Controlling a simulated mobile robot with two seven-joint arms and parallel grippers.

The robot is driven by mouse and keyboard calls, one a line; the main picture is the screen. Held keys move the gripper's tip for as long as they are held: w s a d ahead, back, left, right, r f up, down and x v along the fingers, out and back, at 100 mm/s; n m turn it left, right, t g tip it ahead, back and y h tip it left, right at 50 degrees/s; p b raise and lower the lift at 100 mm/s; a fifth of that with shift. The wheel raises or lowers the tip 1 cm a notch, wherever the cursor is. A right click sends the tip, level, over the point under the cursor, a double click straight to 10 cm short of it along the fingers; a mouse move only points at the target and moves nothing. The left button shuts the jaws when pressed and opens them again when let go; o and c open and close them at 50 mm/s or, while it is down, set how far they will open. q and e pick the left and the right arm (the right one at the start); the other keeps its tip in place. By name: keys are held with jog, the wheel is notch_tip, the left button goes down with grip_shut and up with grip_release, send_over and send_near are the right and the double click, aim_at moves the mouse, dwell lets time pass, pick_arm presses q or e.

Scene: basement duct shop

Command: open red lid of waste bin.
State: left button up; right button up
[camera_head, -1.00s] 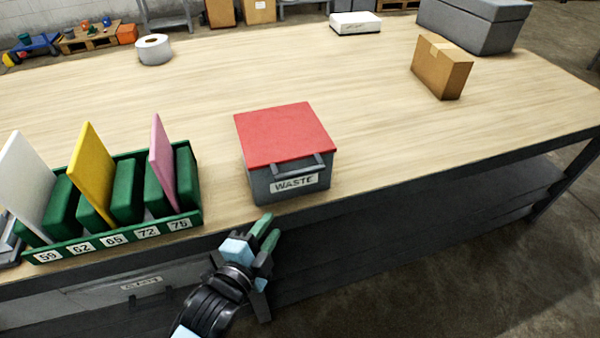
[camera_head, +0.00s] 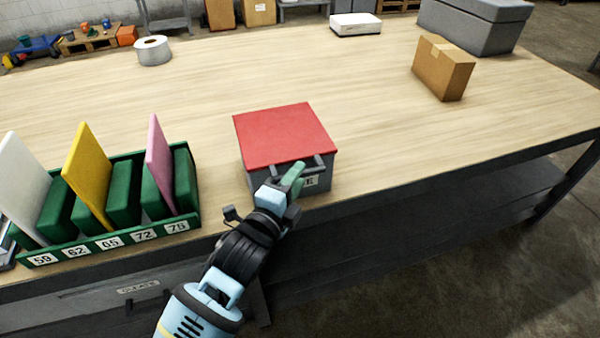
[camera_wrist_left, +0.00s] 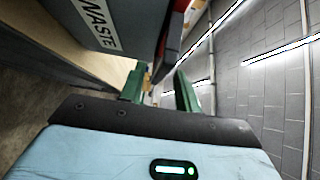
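The grey waste bin (camera_head: 325,178) stands near the front edge of the workbench with its red lid (camera_head: 285,133) shut. A grey handle (camera_head: 318,162) sticks out at the lid's front edge. My left gripper (camera_head: 292,178) is in front of the bin, close to the handle, and hides much of the WASTE label. In the left wrist view the two green fingers of the gripper (camera_wrist_left: 160,88) stand apart. The bin's front (camera_wrist_left: 110,25) shows just beyond them, with the dark handle near the gap. I cannot tell whether the fingers touch the handle. My right gripper is not in view.
A green rack (camera_head: 120,238) with coloured upright panels stands left of the bin. A cardboard box (camera_head: 441,68), a grey case (camera_head: 474,25), a white box (camera_head: 355,24) and a tape roll (camera_head: 153,50) are farther back. The workbench top (camera_head: 400,140) right of the bin is clear.

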pick_arm(q)
jog(key=shift+x, duration=1.05)
grip_shut()
